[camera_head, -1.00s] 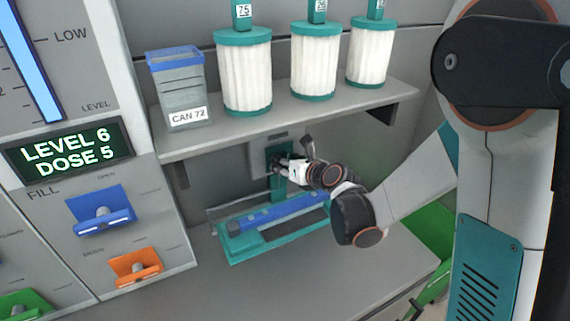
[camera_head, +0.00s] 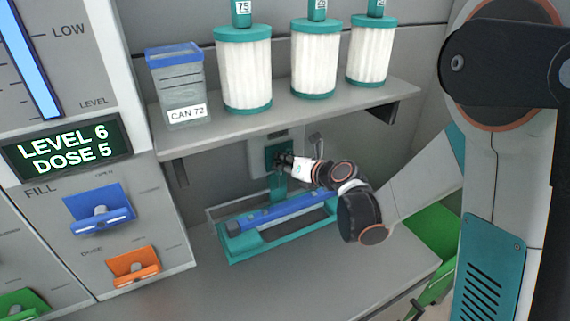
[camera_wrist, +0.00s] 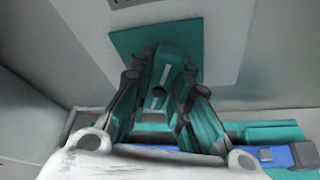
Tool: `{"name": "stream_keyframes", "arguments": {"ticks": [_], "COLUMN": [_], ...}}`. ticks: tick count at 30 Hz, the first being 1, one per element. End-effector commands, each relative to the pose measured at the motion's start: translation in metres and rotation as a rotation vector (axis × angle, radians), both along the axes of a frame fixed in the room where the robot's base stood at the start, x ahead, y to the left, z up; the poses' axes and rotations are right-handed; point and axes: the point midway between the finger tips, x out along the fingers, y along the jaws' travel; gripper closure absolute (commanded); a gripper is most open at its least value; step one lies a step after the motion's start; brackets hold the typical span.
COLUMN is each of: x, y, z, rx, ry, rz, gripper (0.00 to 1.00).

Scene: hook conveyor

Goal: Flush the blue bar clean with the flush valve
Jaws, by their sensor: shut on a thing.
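The blue bar (camera_head: 290,206) lies lengthwise in a teal tray (camera_head: 248,248) under the shelf. Its end also shows at the lower right of the wrist view (camera_wrist: 272,155). The flush valve (camera_head: 276,146) is a teal plate with a teal handle on the back wall, above the tray; the plate fills the top middle of the wrist view (camera_wrist: 128,42). My gripper (camera_head: 284,160) is at the valve. In the wrist view its fingers (camera_wrist: 162,84) are shut on the valve handle, one on each side. Whether the bar is clean is too small to tell.
A grey shelf (camera_head: 290,119) overhangs the tray, with a clear can (camera_head: 178,98) and several white filter cartridges (camera_head: 315,60) on it. At left, a panel has a blue fill lever (camera_head: 100,222), an orange lever (camera_head: 134,268) and a display (camera_head: 68,149). The counter before the tray is clear.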

Motion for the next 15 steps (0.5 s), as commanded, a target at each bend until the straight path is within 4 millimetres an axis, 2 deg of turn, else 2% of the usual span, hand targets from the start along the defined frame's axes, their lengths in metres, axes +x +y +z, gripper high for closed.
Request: {"name": "stream_keyframes", "arguments": {"ticks": [15], "x": [0.0007], "y": [-0.0018], "z": [-0.0042], "rx": [0.446], "ry": [0.188], "rz": [0.000], "gripper": [1.00]}}
